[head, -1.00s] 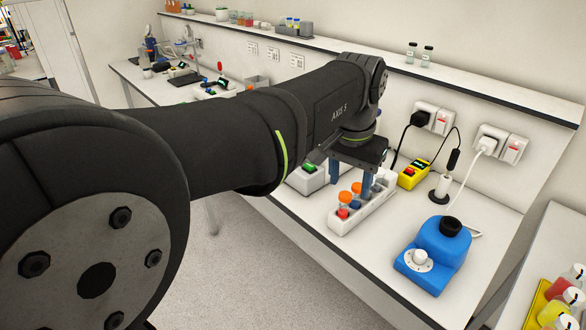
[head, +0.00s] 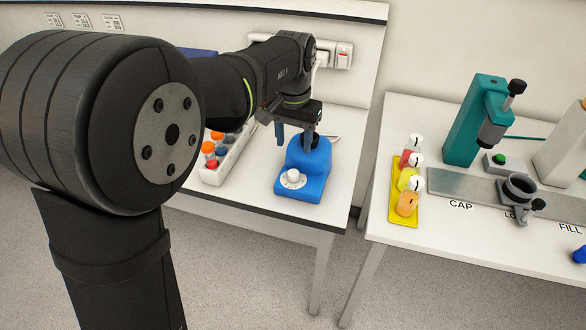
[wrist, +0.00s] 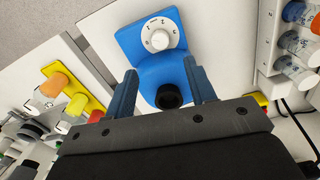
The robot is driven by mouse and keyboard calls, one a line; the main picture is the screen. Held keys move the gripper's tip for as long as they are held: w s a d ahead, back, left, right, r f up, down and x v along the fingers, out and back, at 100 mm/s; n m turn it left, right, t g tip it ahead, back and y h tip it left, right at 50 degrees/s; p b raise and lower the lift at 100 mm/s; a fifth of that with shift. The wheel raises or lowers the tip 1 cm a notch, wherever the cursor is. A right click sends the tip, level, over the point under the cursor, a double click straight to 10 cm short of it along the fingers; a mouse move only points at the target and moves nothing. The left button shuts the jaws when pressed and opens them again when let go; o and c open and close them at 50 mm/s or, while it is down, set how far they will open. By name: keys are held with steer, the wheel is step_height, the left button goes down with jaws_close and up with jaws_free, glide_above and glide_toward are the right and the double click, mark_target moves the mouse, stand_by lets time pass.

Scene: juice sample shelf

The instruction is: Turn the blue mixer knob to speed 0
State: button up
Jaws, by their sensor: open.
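The blue mixer (head: 310,160) stands on the white bench in the head view. Its white knob (head: 293,177) sits on a dial on the front slope. In the wrist view the blue mixer (wrist: 150,36) is ahead of the fingers, with the knob (wrist: 158,40) and its dial marks at the top and a black cup (wrist: 168,96) nearer. The marks are too small to read surely. My gripper (head: 297,138) is open and empty, pointing down above the back of the mixer. In the wrist view its two blue fingers (wrist: 163,90) are apart, either side of the black cup, short of the knob.
A white rack (head: 212,175) with orange- and blue-capped tubes stands left of the mixer. Right, across a gap, another bench holds a yellow tray (head: 397,205) of bottles and a teal press (head: 474,120). A wall socket (head: 343,56) is behind.

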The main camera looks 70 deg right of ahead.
mark_target(293, 172)
step_height(293, 172, down, 10)
steer(key=shift+f, duration=0.1)
stand_by(0.4)
steer(key=c, duration=1)
